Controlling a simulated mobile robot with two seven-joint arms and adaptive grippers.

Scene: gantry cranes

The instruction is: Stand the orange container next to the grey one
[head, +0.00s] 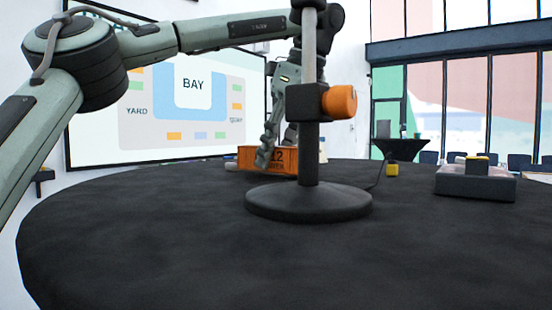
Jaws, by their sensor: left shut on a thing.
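I cannot make out a grey container for certain. My right gripper is not in view.
A stand (308,204) with a round black base, upright post and orange knob (339,102) rises mid-table, in front of the container. A dark grey tray-like box (474,187) is at the right. The near table (250,262) is clear.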

